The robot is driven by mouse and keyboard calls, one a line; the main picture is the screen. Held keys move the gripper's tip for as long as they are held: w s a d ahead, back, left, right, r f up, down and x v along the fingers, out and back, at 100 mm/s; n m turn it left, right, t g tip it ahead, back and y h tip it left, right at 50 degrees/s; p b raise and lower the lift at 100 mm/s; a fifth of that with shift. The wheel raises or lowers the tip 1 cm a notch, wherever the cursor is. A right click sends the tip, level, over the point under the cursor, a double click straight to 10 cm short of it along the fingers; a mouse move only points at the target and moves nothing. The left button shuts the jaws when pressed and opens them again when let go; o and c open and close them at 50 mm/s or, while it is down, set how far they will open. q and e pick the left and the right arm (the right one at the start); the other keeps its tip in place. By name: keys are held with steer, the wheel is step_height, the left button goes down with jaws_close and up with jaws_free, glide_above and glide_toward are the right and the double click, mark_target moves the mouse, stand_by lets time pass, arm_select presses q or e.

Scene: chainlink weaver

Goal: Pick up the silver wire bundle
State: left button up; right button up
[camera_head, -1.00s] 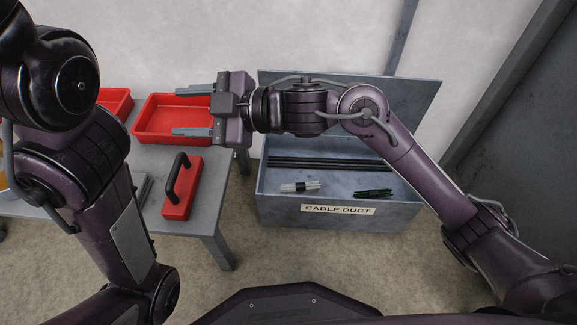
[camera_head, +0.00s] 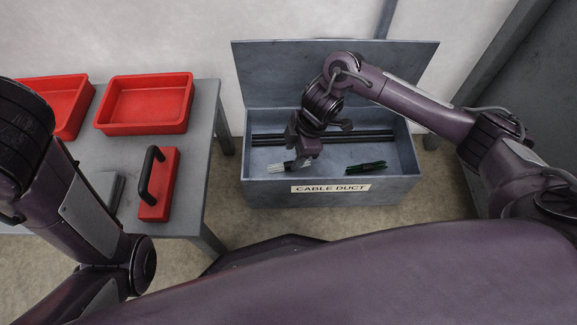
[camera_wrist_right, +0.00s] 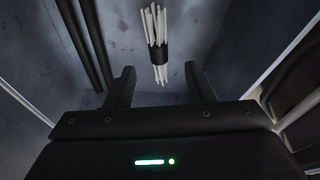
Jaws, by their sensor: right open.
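The silver wire bundle (camera_head: 278,167) lies in the cable duct box, its right part hidden behind my right gripper in the head view. In the right wrist view the bundle (camera_wrist_right: 157,45) is a set of pale rods with a dark band round the middle. My right gripper (camera_head: 303,160) points down into the box over the bundle. In the right wrist view its two fingers (camera_wrist_right: 161,85) are apart, with the bundle's lower end between or beyond them; I cannot tell how far below. My left gripper is out of view; only my left arm shows.
The grey cable duct box (camera_head: 225,192) has its lid (camera_head: 270,75) raised at the back. A dark green bundle (camera_head: 366,167) and long black rods (camera_head: 370,135) lie inside. Red trays (camera_head: 147,103) and a red handled case (camera_head: 158,190) sit on the grey table (camera_head: 195,185).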

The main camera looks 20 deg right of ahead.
mark_target(289, 163)
steer(key=b+x, duration=0.3)
steer(key=x, duration=0.1)
steer(key=shift+w+d+f, duration=0.1)
steer(key=shift+d+f, duration=0.05)
steer(key=shift+f, duration=0.1)
steer(key=shift+r, duration=0.15)
steer(key=shift+c, duration=0.4)
jaws_close()
